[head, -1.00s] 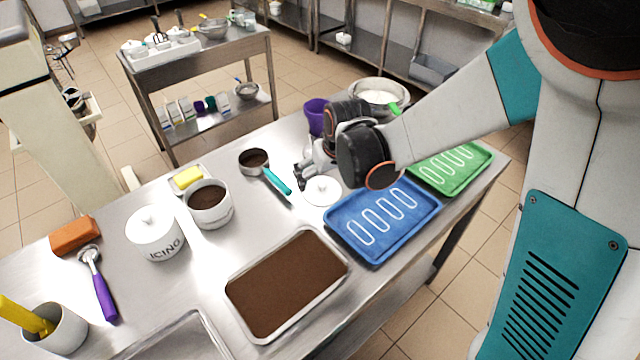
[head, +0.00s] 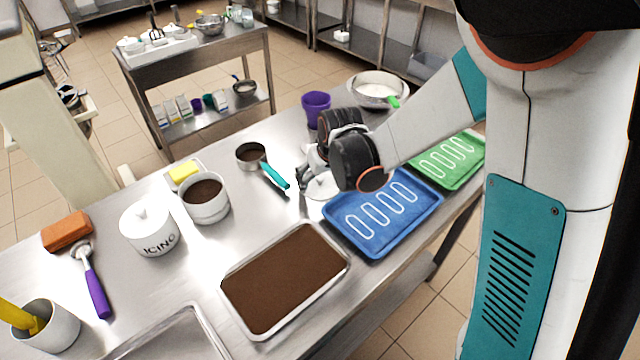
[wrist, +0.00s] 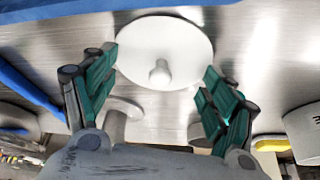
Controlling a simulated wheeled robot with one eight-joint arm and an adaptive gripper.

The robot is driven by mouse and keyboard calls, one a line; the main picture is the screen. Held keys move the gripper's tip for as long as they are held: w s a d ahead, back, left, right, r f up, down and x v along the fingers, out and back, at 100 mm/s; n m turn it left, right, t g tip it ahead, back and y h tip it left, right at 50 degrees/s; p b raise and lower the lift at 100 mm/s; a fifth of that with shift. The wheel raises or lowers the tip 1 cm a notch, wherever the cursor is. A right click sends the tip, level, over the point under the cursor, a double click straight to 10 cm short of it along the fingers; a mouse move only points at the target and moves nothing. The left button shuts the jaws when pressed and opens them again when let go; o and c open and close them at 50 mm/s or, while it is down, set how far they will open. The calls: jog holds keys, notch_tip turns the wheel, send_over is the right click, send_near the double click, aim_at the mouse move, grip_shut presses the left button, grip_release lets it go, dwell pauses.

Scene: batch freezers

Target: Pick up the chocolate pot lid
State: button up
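The chocolate pot lid (head: 318,187), a white disc with a round knob, lies flat on the steel table left of the blue tray. In the head view my wrist partly covers it. In the wrist view the lid (wrist: 143,42) shows whole, its knob (wrist: 160,72) facing me. My gripper (head: 310,174) is open and empty just over the lid. In the wrist view its green-padded fingers (wrist: 158,74) stand apart, one on each side of the knob; I see no contact. The chocolate pot (head: 208,210) stands uncovered, with dark brown contents.
A blue mould tray (head: 352,247) lies right of the lid, with a green one (head: 465,183) beyond. A teal-handled scoop (head: 274,177) lies to the left. A purple cup (head: 316,106) and a steel bowl (head: 400,100) stand behind. A brown-filled pan (head: 340,272) lies in front.

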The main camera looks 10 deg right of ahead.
jog(key=c, duration=0.6)
jog(key=shift+s, duration=0.1)
jog(key=shift+c, duration=0.4)
